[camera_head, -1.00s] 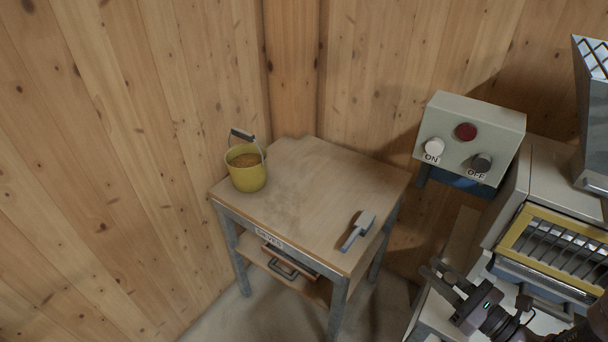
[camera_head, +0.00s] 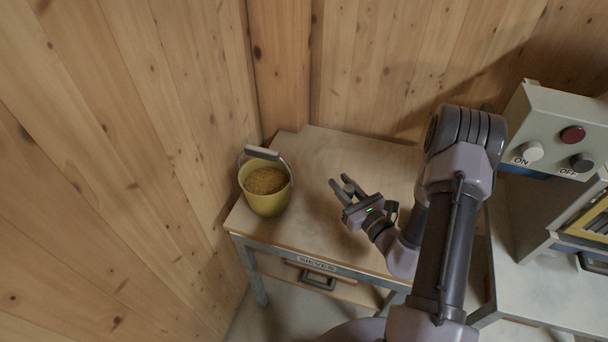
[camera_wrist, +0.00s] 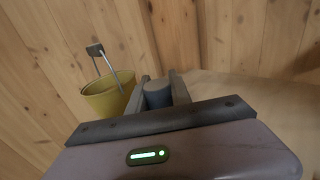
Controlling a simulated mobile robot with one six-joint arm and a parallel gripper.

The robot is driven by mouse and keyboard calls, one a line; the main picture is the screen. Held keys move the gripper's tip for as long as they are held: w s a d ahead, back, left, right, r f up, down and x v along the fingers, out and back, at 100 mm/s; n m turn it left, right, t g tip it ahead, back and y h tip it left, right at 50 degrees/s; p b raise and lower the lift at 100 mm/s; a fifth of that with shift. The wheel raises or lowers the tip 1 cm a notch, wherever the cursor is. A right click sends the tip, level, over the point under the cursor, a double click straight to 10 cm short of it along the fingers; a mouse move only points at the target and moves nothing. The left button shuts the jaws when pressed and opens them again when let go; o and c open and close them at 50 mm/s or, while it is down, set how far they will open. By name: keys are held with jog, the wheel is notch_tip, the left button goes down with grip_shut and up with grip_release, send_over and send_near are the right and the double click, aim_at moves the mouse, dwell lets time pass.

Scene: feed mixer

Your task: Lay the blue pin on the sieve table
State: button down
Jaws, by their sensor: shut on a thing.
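The blue pin (camera_wrist: 157,94) is a short, dull blue-grey cylinder between the fingers of my gripper in the wrist view. My gripper (camera_head: 342,183) is shut on it, over the middle of the sieve table (camera_head: 322,152) in the head view. The sieve table has a pale wooden top and a label on its front edge. I cannot tell for certain whether the pin touches the top. The pin's lower end is hidden in the wrist view.
A yellow bucket of grain (camera_head: 266,192) with a raised handle stands at the table's left; it also shows in the wrist view (camera_wrist: 108,98). Wooden walls close the back and left. A control box (camera_head: 553,140) is at right. The tabletop's back part is clear.

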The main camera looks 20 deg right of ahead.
jog(key=shift+m+h, duration=0.3)
jog(key=shift+h, duration=0.2)
jog(key=f+b, duration=0.1)
jog(key=f, duration=0.2)
jog(key=f+b, duration=0.1)
jog(key=f, duration=0.3)
jog(key=d+f+b, duration=0.1)
jog(key=f+b, duration=0.1)
jog(key=f, duration=0.1)
jog(key=shift+s+f, duration=0.15)
jog(key=shift+f, duration=0.15)
jog(key=c, duration=1.2)
grip_release()
jog(key=shift+o, duration=0.2)
jog(key=shift+a, duration=0.1)
